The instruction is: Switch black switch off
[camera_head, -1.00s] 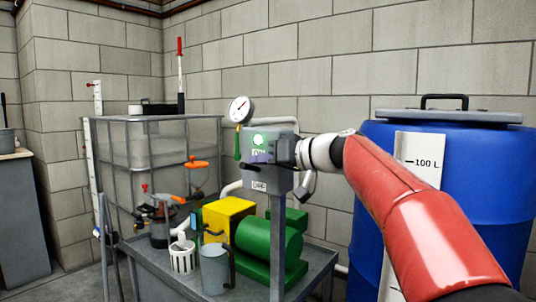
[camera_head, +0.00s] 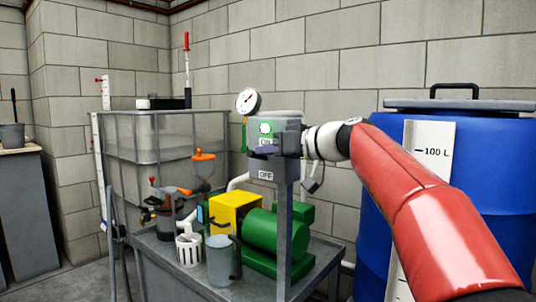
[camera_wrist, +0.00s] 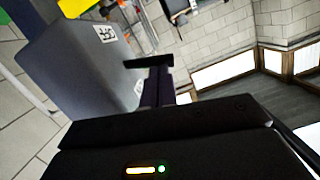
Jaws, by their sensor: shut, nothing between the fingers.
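The grey switch box (camera_head: 288,165) stands on a post, with a lit green lamp (camera_head: 265,128), an ON label (camera_head: 265,141) above and an OFF label (camera_head: 265,175) below. My gripper (camera_head: 266,150) is shut, its purple-dark fingers across the box front between the two labels. In the wrist view the fingers (camera_wrist: 158,90) reach toward a black bar (camera_wrist: 148,61) that juts from the box face; it looks like the switch. I cannot tell whether they touch. In the head view the switch is hidden or cannot be told from the fingers.
A blue barrel (camera_head: 490,180) stands behind my arm at right, a caged tank (camera_head: 150,140) at left.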

